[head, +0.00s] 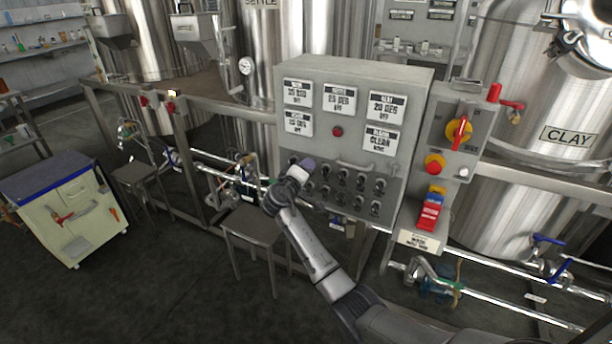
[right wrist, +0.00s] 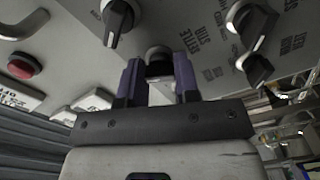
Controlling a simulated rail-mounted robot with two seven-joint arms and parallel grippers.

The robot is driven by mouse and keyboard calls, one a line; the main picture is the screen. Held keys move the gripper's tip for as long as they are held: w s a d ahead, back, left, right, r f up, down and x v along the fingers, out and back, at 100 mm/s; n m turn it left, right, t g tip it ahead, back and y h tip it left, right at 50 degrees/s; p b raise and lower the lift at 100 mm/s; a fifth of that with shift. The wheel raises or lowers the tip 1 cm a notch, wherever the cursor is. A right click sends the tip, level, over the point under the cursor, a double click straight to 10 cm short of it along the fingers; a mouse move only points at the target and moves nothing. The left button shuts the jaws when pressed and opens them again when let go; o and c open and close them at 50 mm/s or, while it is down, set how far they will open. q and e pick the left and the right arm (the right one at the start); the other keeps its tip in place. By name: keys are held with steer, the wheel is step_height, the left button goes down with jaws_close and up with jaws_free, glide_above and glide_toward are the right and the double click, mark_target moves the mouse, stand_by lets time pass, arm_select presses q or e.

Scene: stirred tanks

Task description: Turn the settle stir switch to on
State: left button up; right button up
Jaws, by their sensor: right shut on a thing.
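The grey control panel (head: 415,90) stands in the middle of the head view, with rows of black switch knobs on its lower part. My right gripper (head: 303,167) is at the upper left of these knobs and hides part of them. In the right wrist view my right gripper (right wrist: 160,80) has its two purple fingers shut on a dark switch knob (right wrist: 158,60). Lettering reading "settle stir" (right wrist: 193,40) is just right of this knob. The gripped knob's pointer direction is hidden by the fingers. My left gripper is not in view.
Other knobs (right wrist: 117,20) sit close on both sides of the gripped one. A red button (right wrist: 24,66) is at the left. To the panel's right is a box with a red and yellow rotary switch (head: 460,131). A stool (head: 252,225) stands below the panel.

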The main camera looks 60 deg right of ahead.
steer(key=shift+m+b, duration=0.55)
steer(key=shift+m, duration=0.15)
steer(key=o, duration=0.9)
steer(key=a+p, duration=0.1)
steer(key=a, duration=0.3)
steer(key=s+a+p, duration=0.1)
steer(key=a, duration=0.8)
steer(key=shift+s+a+p, duration=0.15)
steer(key=shift+a+p, duration=0.2)
steer(key=shift+p, duration=0.05)
